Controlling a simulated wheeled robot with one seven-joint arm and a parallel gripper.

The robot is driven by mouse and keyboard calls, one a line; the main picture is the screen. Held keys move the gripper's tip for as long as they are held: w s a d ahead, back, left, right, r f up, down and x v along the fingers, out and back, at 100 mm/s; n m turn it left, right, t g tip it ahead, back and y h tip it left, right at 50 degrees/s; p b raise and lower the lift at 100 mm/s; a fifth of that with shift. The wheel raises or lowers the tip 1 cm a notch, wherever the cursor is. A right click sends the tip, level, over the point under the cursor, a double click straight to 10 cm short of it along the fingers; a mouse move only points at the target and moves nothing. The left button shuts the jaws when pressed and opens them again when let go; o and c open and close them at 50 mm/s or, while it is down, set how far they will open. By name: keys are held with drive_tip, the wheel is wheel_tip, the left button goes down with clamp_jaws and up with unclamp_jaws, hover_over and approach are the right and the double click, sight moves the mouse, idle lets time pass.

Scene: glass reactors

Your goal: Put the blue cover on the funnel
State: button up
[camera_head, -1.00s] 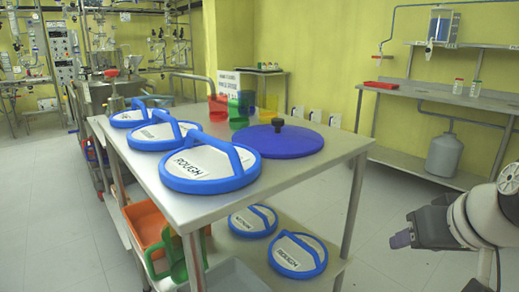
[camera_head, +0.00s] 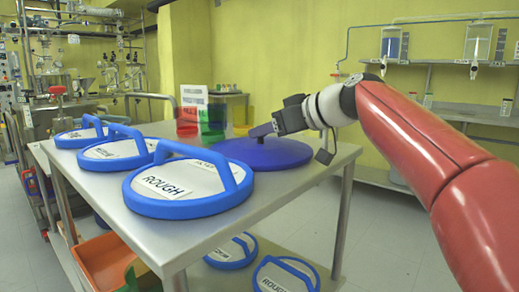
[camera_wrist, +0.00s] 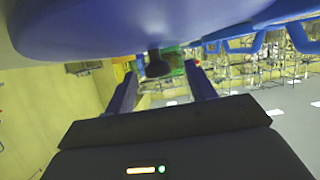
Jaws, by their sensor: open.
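The blue cover (camera_head: 270,156) is a wide, flat, dark blue disc lying on the metal table (camera_head: 270,195). My gripper (camera_head: 258,131) is low over the cover's middle, coming in from the right. In the wrist view, the cover (camera_wrist: 130,28) fills the top of the picture, and its dark knob (camera_wrist: 157,66) shows between the two fingers of my open gripper (camera_wrist: 160,74). I cannot tell whether the fingers touch the knob. I cannot make out the funnel for certain.
Several white discs with blue rims and handles, one marked ROUGH (camera_head: 185,190), stand left of the cover. Red (camera_head: 187,121), green (camera_head: 211,122) and yellow (camera_head: 241,121) containers stand behind it. More discs lie on the lower shelf (camera_head: 233,252).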

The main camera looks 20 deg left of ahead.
drive_tip(key=x, duration=0.3)
drive_tip(key=shift+w+a, duration=0.15)
drive_tip(key=shift+w, duration=0.05)
clamp_jaws()
